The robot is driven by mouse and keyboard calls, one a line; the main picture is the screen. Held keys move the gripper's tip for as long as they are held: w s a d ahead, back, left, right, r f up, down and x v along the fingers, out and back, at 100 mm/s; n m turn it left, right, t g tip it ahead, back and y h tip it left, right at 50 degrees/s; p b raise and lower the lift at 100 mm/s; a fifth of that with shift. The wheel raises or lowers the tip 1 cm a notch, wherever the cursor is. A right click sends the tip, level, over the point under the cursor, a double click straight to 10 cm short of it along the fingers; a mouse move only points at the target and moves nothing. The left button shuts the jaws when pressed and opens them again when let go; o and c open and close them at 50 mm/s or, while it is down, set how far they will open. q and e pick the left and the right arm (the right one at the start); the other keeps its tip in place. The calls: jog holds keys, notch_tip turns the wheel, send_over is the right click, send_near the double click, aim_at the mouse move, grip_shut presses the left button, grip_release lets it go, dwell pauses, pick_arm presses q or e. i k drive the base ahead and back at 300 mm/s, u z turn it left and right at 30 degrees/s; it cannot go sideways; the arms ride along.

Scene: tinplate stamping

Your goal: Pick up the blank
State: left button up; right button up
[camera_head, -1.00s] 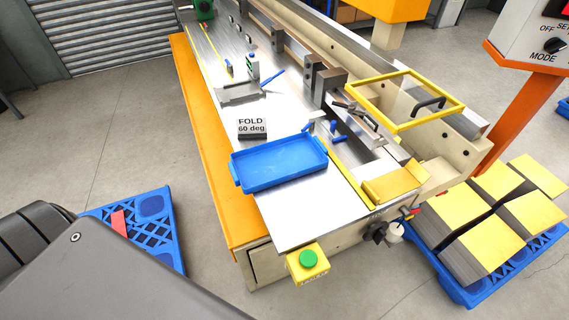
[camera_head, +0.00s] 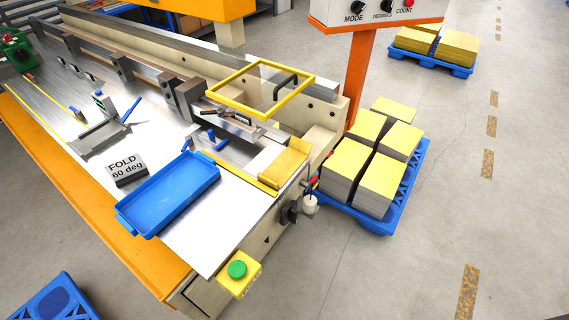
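Several stacks of yellow-topped flat sheets (camera_head: 383,178), which look like the blanks, stand on a blue pallet (camera_head: 406,195) on the floor right of the machine. A yellow piece (camera_head: 284,165) lies at the near right end of the machine bed; I cannot tell whether it is a blank or a machine part. The blue tray (camera_head: 150,231) on the steel table looks empty. Neither of my grippers is in view.
The machine's yellow guard frame (camera_head: 229,104), orange panel post (camera_head: 361,85) and green-button box (camera_head: 238,271) stand near the stacks. Another blue pallet with stacks (camera_head: 455,48) is behind. A blue pallet (camera_head: 58,300) is at lower left. The floor at right is clear.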

aim_at(282, 169)
jog(key=u, duration=1.7)
jog(key=k, duration=0.8)
